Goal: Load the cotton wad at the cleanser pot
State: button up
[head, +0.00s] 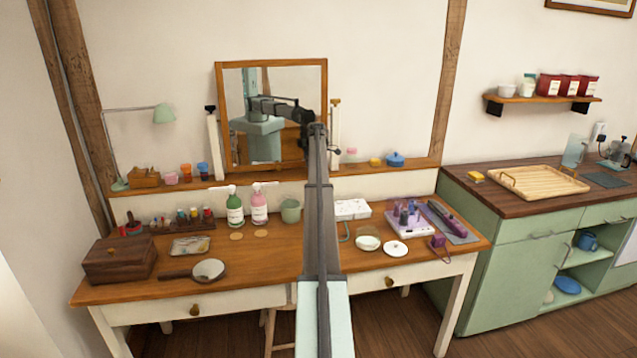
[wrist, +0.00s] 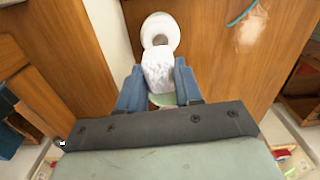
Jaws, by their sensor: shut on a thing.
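My gripper (wrist: 160,88) shows in the wrist view with its two blue fingers shut on a white, lumpy cotton wad (wrist: 158,70). The wad sticks out beyond the fingertips. A pale green round edge (wrist: 163,99) shows just under the wad between the fingers; most of it is hidden, and I cannot tell whether the wad touches it. A white round thing (wrist: 161,22) with a brownish middle lies just beyond the wad. In the head view, a pale green pot with whitish contents (head: 368,243) stands on the dressing table beside a white lid (head: 396,248). My arm hides the gripper there.
On the wooden dressing table (head: 280,262) stand a green bottle (head: 235,208), a pink bottle (head: 259,208), a green cup (head: 290,211) and a brown box (head: 120,260). A white tray (head: 352,209) and a purple set (head: 411,222) are at right. A mirror (head: 271,115) stands behind.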

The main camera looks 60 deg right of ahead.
jog(key=shift+f, duration=3)
jog(key=shift+f, duration=0.55)
jog(key=shift+r, duration=0.1)
jog(key=shift+r, duration=3.4)
jog(key=w+a+f+m, duration=0.1)
jog(key=w+a, duration=0.4)
jog(key=a, duration=1)
jog(key=w+a+f+m, duration=0.15)
jog(key=w+a, duration=0.25)
jog(key=a, duration=1.2)
jog(key=w+a+m, duration=0.2)
jog(key=w+a, duration=0.3)
jog(key=a, duration=1)
jog(key=s+a+f+m, duration=0.1)
jog(key=s+a, duration=0.3)
jog(key=a, duration=1)
jog(key=s+a+f+m, duration=0.1)
jog(key=s+a, duration=0.3)
jog(key=a, duration=1.1)
jog(key=s+a+f+m, duration=0.1)
jog(key=s+a+m, duration=0.2)
jog(key=a, duration=1.1)
jog(key=shift+s+a+f, duration=0.35)
jog(key=shift+s+a, duration=0.05)
jog(key=shift+s, duration=0.7)
